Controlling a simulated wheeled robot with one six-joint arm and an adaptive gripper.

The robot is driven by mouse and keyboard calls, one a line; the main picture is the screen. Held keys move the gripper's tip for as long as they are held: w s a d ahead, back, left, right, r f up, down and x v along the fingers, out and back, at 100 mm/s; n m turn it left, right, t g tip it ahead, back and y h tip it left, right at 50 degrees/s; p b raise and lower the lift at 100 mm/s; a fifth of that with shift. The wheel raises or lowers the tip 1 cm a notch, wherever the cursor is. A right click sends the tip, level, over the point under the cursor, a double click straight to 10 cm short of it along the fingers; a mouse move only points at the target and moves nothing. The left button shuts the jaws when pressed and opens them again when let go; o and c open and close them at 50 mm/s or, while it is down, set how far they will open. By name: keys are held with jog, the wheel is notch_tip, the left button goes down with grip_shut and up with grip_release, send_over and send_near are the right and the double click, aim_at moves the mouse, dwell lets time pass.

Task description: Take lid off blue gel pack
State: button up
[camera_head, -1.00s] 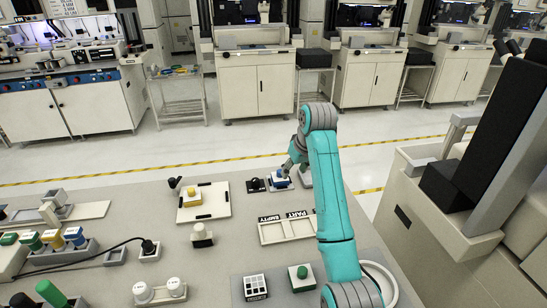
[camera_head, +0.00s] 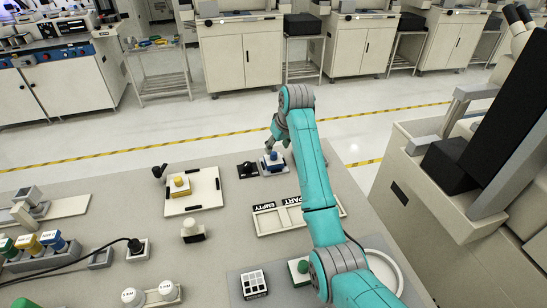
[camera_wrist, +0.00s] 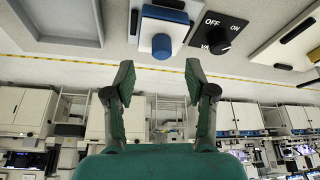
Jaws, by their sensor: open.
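The blue gel pack (camera_head: 272,168) stands at the table's far edge in the head view. It has a pale lid with a blue knob (camera_head: 273,155) on top. In the wrist view the blue gel pack (camera_wrist: 163,14) is at top centre. Its knob (camera_wrist: 161,45) points down in the picture, toward the gap between my fingers. My gripper (camera_wrist: 160,78) is open and empty. Its fingertips are apart from the knob. In the head view my gripper (camera_head: 278,138) shows just behind and above the pack, partly hidden by its own links.
A black vacuum switch plate (camera_wrist: 220,32) with a round knob sits close beside the pack. A yellow gel pack (camera_head: 180,186) stands on a white board (camera_head: 205,191). An EMPTY/PART tray (camera_head: 268,222) lies nearer. Microscope equipment (camera_head: 470,165) stands at right.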

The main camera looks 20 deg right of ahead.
aim_at(274, 153)
jog(key=x, duration=0.5)
jog(key=shift+a, duration=0.15)
jog(key=shift+c, duration=0.2)
jog(key=c, duration=0.8)
